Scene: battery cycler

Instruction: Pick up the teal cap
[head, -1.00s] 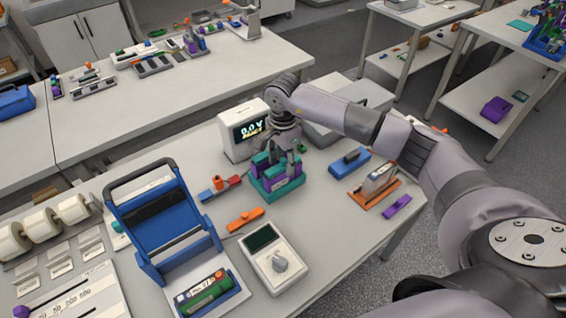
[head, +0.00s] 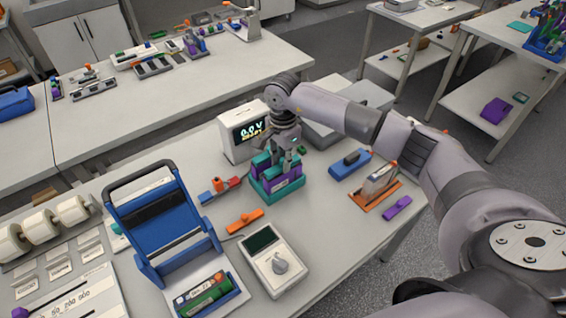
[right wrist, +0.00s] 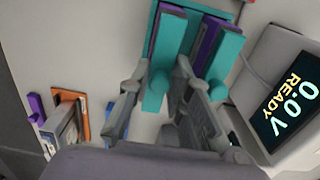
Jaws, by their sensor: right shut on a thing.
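The teal cap (right wrist: 153,98) shows in the right wrist view as a long teal piece with a rounded knob, between the fingers of my right gripper (right wrist: 158,82). The fingers are shut on it. In the head view my right gripper (head: 287,158) points down at the teal rack (head: 280,195), which holds purple and teal pieces. The cap is still over the purple piece beneath it, and I cannot tell whether they touch. Another teal cap (right wrist: 226,55) stands beside the right finger. My left gripper is not in view.
The meter with the lit display (head: 245,133) stands close behind the rack. A blue block (head: 350,164) and an orange-based holder (head: 377,188) lie to the right. An orange piece (head: 244,221) and a handheld meter (head: 273,265) lie in front. A blue frame (head: 165,225) stands at left.

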